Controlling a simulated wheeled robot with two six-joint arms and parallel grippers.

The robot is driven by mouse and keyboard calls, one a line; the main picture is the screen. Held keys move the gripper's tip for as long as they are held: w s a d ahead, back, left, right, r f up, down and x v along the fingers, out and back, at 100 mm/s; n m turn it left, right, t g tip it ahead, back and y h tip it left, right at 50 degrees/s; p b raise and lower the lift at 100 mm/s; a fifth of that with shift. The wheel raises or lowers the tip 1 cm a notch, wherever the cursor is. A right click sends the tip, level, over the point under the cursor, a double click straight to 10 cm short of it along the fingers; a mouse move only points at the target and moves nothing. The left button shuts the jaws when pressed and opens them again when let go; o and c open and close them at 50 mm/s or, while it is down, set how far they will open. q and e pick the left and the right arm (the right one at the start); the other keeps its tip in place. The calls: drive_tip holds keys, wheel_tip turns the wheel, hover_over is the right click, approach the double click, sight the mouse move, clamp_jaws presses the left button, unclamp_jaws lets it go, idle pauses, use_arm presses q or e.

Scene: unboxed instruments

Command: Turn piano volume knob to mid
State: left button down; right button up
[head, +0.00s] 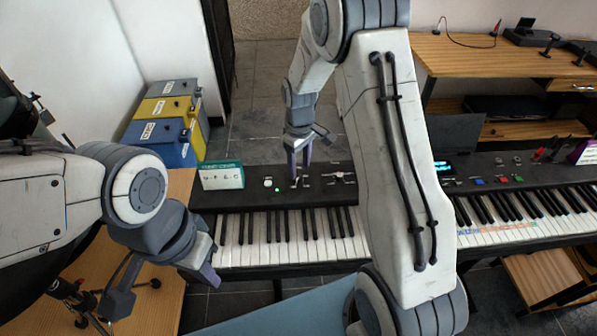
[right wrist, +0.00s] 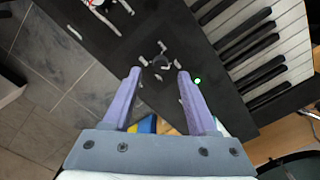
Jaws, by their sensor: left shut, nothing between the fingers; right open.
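The piano (head: 330,196) has a black control panel above its keys. In the right wrist view, a small dark round knob (right wrist: 160,62) on the panel (right wrist: 115,45) has white marks around it. My right gripper (head: 299,172) points down over the panel in the head view. In its wrist view, the open fingers (right wrist: 159,74) stand either side of the knob's near side; I cannot tell whether they touch it. My left gripper (head: 208,277) is shut and empty at the front left of the keys. The knob's pointer direction is unclear.
A green light (head: 277,189) glows left of the right gripper. A green and white box (head: 221,176) stands at the piano's left end. Another keyboard (head: 525,230) is at right. Blue, yellow and grey boxes (head: 160,133) stand behind left. My right arm hides the middle.

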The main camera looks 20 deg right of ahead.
sight(299, 177)
drive_tip(key=shift+f, duration=1.7)
